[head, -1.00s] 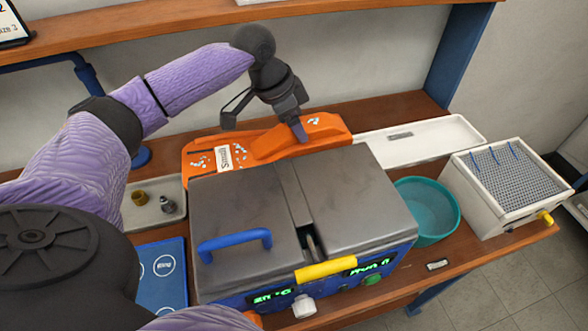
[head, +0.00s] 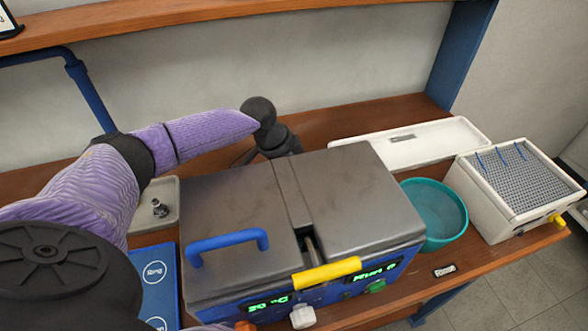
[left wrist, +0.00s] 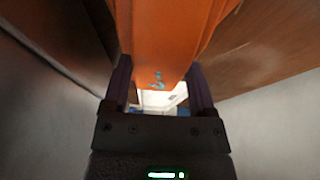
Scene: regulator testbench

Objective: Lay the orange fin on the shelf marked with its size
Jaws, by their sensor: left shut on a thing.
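My left gripper (left wrist: 160,78) is shut on the orange fin (left wrist: 165,40), whose broad face with small grey-blue marks fills the space between the fingers in the left wrist view. In the head view my left wrist reaches down behind the grey-lidded bath; the fingers and the fin are hidden there. The upper shelf (head: 200,12) runs along the back wall. Part of a sign (head: 6,20) stands on its left end, cut off by the frame, and its size marking cannot be read. My right gripper is not in view.
The grey-lidded bath (head: 225,200) with blue and yellow handles blocks the bench middle. A long white tray (head: 445,145), teal bowl (head: 437,207) and white perforated box (head: 515,180) stand right. A small tray (head: 170,190) and blue panel (head: 155,265) are left.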

